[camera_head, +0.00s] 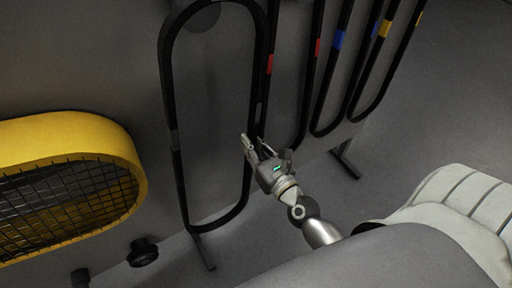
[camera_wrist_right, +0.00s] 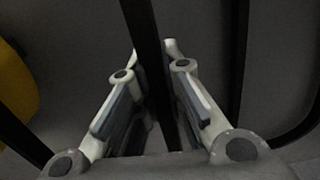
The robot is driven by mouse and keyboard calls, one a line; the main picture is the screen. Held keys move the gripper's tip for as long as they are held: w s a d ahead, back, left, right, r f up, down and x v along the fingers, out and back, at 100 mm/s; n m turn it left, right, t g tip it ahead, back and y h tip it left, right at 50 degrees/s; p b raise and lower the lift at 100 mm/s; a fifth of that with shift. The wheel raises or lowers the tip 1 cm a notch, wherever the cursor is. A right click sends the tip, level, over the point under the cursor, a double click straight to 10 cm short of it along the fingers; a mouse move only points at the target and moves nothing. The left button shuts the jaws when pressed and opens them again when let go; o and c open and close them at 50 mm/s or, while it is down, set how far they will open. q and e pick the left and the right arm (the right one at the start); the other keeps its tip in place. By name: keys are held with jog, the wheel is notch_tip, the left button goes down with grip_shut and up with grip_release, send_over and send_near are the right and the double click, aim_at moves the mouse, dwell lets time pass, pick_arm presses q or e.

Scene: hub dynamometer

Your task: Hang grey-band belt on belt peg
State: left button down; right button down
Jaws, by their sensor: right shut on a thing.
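The grey-band belt (camera_head: 177,165) is a long black loop with a pale grey band on its left strand. It hangs upright in front of a grey panel in the head view. My right gripper (camera_head: 255,141) is shut on its right strand, below mid-height. In the right wrist view the belt strand (camera_wrist_right: 143,35) passes between the fingers (camera_wrist_right: 151,62). A dark round disc (camera_head: 204,16), perhaps the belt peg, shows inside the loop's top. Whether the belt rests on it I cannot tell. My left gripper is not in view.
A belt with red bands (camera_head: 317,48) hangs just right of the held loop. Blue-band (camera_head: 339,39) and yellow-band (camera_head: 385,29) belts hang farther right. A yellow-rimmed mesh guard (camera_head: 126,148) stands at left, with a black knob (camera_head: 142,252) below it. Stand feet (camera_head: 345,165) reach onto the floor.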

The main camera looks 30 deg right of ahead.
send_near(226, 115)
jog(key=shift+w+r, duration=0.9)
jog(key=shift+r, duration=0.35)
jog(key=shift+w+a+f, duration=0.1)
jog(key=shift+w, duration=1.35)
jog(key=shift+w+a+f, duration=0.1)
jog(key=shift+w+a, duration=0.05)
jog(key=shift+w, duration=1.35)
jog(key=shift+s+f+b, duration=0.2)
jog(key=shift+f+b, duration=0.4)
jog(key=shift+f, duration=0.05)
jog(key=shift+w+r, duration=0.1)
jog(key=shift+f, duration=0.35)
jog(key=c, duration=1.5)
grip_release()
jog(key=shift+d+f+b, duration=0.1)
jog(key=shift+b, duration=0.2)
jog(key=shift+o, duration=0.7)
jog(key=shift+f, duration=0.1)
jog(key=o, duration=0.3)
